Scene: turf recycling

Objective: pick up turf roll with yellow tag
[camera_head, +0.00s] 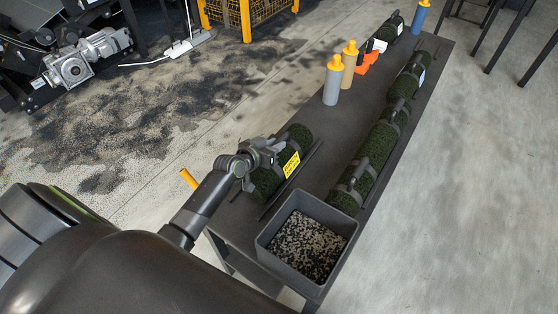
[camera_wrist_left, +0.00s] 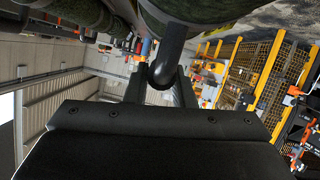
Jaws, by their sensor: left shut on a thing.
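The turf roll with a yellow tag (camera_head: 269,183) is a dark green roll near the front left of the dark table. Its yellow tag (camera_head: 292,165) faces the table's middle. My left gripper (camera_head: 262,150) is shut on the roll near its middle, at a grey strap or handle; the fingers are partly hidden. In the left wrist view, the gripper's fingers (camera_wrist_left: 165,75) close around a dark bar right under the green roll (camera_wrist_left: 195,8). Whether the roll touches the table is hard to tell. My right gripper is not in view.
The dark table (camera_head: 330,150) also bears a grey bin (camera_head: 268,243) of black and white granules at the near end. Several turf rolls (camera_head: 374,150) line its right side. Bottles (camera_head: 333,82) and an orange item (camera_head: 368,62) stand farther back.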

